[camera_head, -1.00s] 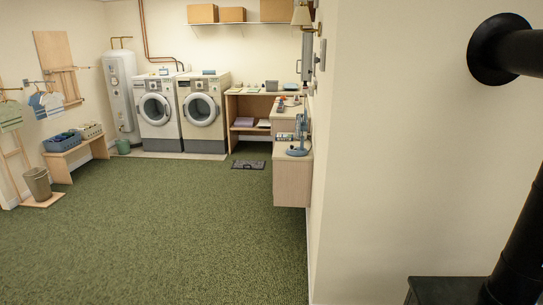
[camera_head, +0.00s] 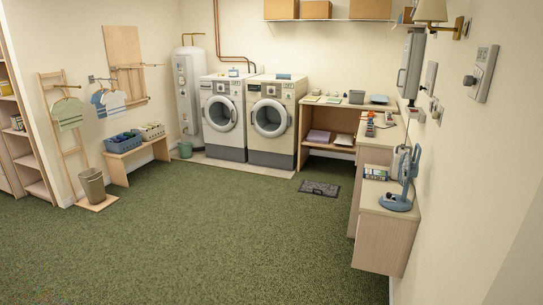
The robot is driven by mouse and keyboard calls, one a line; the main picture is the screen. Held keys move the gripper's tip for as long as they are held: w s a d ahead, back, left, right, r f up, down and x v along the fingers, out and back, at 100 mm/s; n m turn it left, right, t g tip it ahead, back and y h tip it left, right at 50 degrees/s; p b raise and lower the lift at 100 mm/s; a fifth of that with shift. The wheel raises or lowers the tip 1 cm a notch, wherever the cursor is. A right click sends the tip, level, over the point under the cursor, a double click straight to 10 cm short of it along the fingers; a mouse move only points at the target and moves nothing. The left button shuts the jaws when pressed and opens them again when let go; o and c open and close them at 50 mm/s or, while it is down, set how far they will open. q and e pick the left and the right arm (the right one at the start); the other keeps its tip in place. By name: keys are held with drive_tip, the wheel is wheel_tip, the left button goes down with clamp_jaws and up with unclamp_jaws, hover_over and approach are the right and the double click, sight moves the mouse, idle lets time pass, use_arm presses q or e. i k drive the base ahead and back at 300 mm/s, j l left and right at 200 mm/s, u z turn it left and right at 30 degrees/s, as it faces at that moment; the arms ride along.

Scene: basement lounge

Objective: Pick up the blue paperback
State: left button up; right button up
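I cannot make out the blue paperback for certain in the head view. A small flat bluish item (camera_head: 284,76) lies on top of the right-hand front-loading machine, too small to identify. A dark flat item (camera_head: 379,99) lies at the right end of the back counter, also too small to identify. Some small book-like items (camera_head: 375,173) sit on the low cabinet at the right, beside a blue desk fan (camera_head: 397,203). Neither of my grippers is in view.
The green carpet (camera_head: 230,235) is open in front. A low wooden cabinet (camera_head: 383,243) stands along the right wall. A dark mat (camera_head: 320,188) lies before the desk. A bench (camera_head: 138,160) with baskets, a bin (camera_head: 92,187) and shelves (camera_head: 25,140) stand left.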

sight(369, 174)
drive_tip(key=i+z, duration=0.25)
drive_tip(key=i, duration=0.25)
drive_tip(key=i+j+z, duration=0.25)
drive_tip(key=i, duration=0.2)
drive_tip(key=i+j+z, duration=0.25)
drive_tip(key=i, duration=0.25)
drive_tip(key=i+j+z, duration=0.2)
drive_tip(key=i+j, duration=0.15)
drive_tip(key=i, duration=0.1)
